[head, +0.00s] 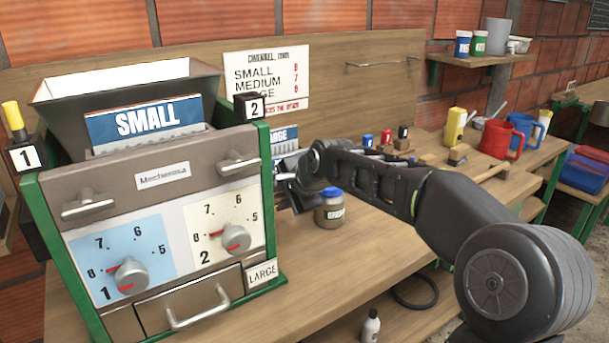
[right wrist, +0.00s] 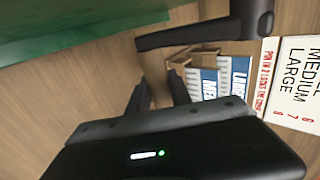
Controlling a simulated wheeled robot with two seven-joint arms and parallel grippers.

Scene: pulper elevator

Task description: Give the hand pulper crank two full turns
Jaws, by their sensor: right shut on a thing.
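The hand pulper (head: 150,215) stands at the left of the bench, a grey-brown machine in a green frame with a hopper on top. My right gripper (head: 290,190) is at its right side, low beside the green frame, partly hidden by my own arm. In the right wrist view the gripper's two dark fingers (right wrist: 160,90) are a little apart, and the dark crank bar (right wrist: 195,33) lies just beyond their tips. The gripper is shut on the crank, though the grip itself is mostly hidden. My left gripper is not in view.
A jar (head: 330,208) stands on the bench right of the pulper, close to my right arm. Label boxes (right wrist: 215,80) are behind the crank. A red mug (head: 496,139) and a yellow bottle (head: 455,127) stand farther right.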

